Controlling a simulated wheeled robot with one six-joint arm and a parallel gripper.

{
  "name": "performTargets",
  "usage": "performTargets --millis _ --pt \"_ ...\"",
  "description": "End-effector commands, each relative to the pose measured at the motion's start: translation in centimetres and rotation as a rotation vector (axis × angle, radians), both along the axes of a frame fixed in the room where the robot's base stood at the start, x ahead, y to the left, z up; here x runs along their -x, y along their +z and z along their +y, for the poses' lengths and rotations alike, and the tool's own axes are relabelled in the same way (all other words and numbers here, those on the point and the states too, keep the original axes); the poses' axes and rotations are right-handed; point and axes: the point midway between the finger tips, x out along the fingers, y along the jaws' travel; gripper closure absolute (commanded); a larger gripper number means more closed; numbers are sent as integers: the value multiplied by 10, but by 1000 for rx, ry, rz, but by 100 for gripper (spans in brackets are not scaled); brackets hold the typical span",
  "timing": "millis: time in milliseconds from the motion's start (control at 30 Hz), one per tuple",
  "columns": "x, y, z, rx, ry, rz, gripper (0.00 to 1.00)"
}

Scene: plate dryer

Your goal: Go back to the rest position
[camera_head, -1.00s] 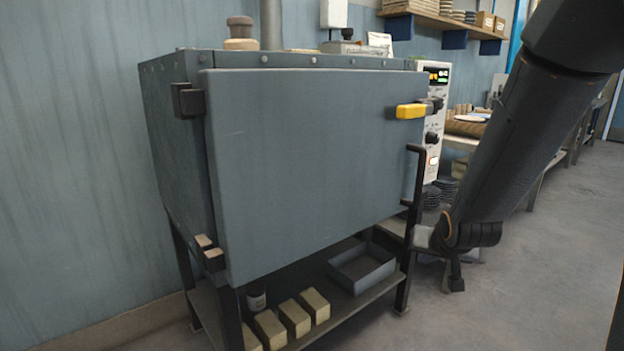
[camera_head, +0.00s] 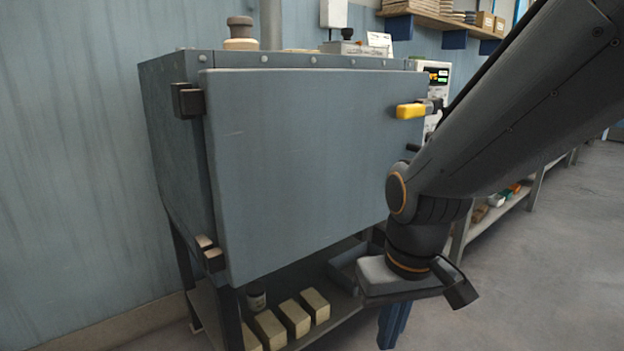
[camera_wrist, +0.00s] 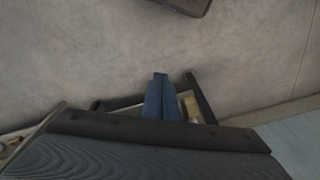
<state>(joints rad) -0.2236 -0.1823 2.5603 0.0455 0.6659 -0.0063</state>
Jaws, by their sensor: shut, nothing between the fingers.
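My gripper (camera_head: 388,338) points down in front of the lower right of the plate dryer (camera_head: 172,130). Its blue fingers are together and hold nothing. They also show in the wrist view (camera_wrist: 161,80), above grey floor. The dryer's big grey-blue door (camera_head: 300,165) lies against the front and looks shut; any small gap at its right edge is hard to tell. A yellow handle (camera_head: 411,111) sits at the door's upper right. My forearm and wrist cover the door's lower right corner and much of the control panel (camera_head: 436,75).
The stand's lower shelf holds several pale bricks (camera_head: 294,317), a small jar (camera_head: 256,298) and a tray (camera_head: 346,270), partly hidden behind my wrist. A long bench (camera_head: 480,226) runs along the wall at the right. The floor (camera_head: 550,285) at the right is clear.

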Motion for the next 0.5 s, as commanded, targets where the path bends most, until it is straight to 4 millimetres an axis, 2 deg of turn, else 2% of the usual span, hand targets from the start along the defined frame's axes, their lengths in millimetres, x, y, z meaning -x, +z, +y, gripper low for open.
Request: performTargets --millis 100,367,500 --pt "17 11 14 -3 48 26 100" --pt "54 32 37 -2 137 86 100" --pt "51 41 30 1 108 86 100"
